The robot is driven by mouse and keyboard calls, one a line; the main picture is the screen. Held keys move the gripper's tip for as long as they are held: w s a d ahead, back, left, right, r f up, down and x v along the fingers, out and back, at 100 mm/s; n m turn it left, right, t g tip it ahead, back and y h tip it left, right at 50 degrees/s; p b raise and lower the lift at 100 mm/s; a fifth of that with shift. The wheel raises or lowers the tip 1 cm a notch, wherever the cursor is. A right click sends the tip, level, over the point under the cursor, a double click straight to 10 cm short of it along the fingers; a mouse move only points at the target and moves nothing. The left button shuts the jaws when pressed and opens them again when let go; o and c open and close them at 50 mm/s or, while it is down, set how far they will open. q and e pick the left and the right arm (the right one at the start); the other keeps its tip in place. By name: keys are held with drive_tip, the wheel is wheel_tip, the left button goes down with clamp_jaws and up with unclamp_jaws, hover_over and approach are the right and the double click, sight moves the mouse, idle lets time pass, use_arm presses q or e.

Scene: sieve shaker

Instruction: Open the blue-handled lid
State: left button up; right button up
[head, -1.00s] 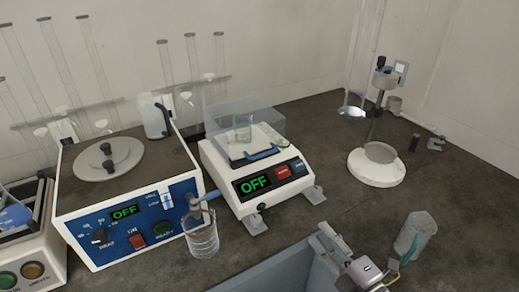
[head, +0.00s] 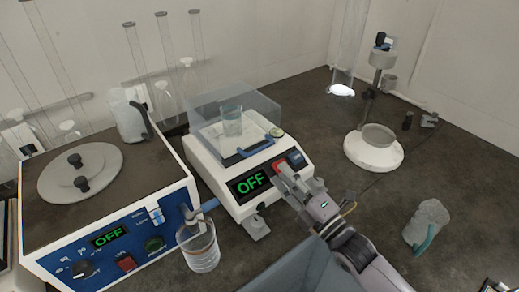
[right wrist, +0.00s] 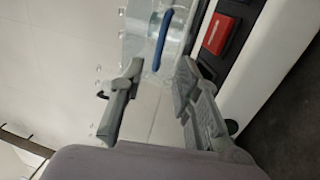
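The transparent lid (head: 262,108) stands as a box over the top of the white device (head: 222,186) in the middle of the head view. It looks closed. Its blue handle (head: 254,149) runs along the front lower edge. The handle also shows in the right wrist view (right wrist: 163,40), beyond the fingertips. A glass beaker (head: 232,121) stands under the lid. My right gripper (head: 284,172) is in front of the device, near its buttons, to the right of the handle. Its fingers (right wrist: 160,70) are apart with nothing between them. My left gripper is not in view.
A hot-plate-like box with a grey round cover (head: 80,172) stands to the left. A beaker of liquid (head: 200,248) stands in front of the devices. A stand with a round white base (head: 374,155) and a grey jug (head: 427,224) are to the right, with bare bench between.

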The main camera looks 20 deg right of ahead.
sight(260, 149)
drive_tip(key=b+x, duration=0.1)
drive_tip(key=x, duration=0.8)
drive_tip(key=shift+w, duration=0.1)
drive_tip(key=shift+w+a+r, duration=0.1)
drive_tip(key=shift+w+a, duration=0.1)
drive_tip(key=shift+w, duration=0.3)
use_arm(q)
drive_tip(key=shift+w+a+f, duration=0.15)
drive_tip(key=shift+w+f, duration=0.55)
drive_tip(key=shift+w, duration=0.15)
use_arm(e)
clamp_jaws()
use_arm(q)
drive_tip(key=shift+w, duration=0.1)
